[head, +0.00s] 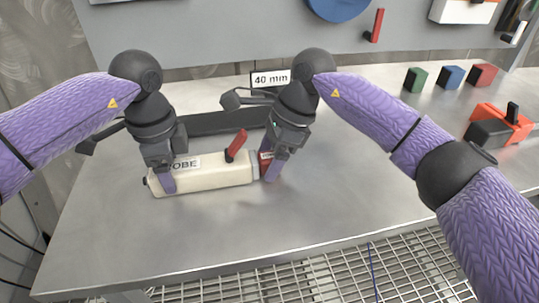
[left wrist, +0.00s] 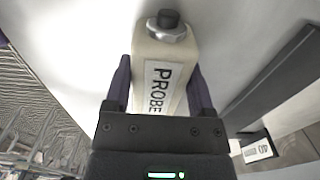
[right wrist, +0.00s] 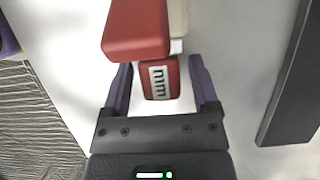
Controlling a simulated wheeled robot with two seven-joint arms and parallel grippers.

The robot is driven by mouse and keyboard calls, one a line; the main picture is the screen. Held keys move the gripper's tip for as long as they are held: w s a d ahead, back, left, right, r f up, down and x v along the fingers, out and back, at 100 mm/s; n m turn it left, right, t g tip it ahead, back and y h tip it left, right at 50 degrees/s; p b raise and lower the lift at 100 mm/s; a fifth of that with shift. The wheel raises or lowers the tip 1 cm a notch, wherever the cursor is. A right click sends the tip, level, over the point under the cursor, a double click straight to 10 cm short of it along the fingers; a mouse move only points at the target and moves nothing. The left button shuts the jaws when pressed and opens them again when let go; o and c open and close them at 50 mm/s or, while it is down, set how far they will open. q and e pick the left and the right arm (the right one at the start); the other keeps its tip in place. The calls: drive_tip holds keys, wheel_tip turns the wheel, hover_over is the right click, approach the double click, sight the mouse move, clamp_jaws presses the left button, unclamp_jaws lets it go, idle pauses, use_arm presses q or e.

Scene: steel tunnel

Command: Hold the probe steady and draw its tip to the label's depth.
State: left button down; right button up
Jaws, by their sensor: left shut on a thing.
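The cream probe (head: 213,178), marked PROBE, lies on the steel bench. My left gripper (head: 167,184) is shut on its left part; the left wrist view shows the probe body (left wrist: 150,50) between the fingers. A red lever (head: 237,146) stands tilted on top of the probe. At its right end is a red tip piece (right wrist: 160,82) with a label ending in mm; its number is hidden. My right gripper (right wrist: 160,75) is open around this piece, with a gap on both sides. A sign (head: 271,79) behind reads 40 mm.
A dark bar (head: 220,122) lies behind the probe. Green (head: 413,80), blue (head: 450,77) and red (head: 482,75) blocks and an orange-and-black device (head: 500,123) stand at the right. The bench front is clear, with metal grating (head: 330,275) below its edge.

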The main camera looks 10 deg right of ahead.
sight(291, 168)
clamp_jaws()
drive_tip(key=d, duration=0.4)
idle(0.4)
drive_tip(key=shift+o, duration=1)
unclamp_jaws()
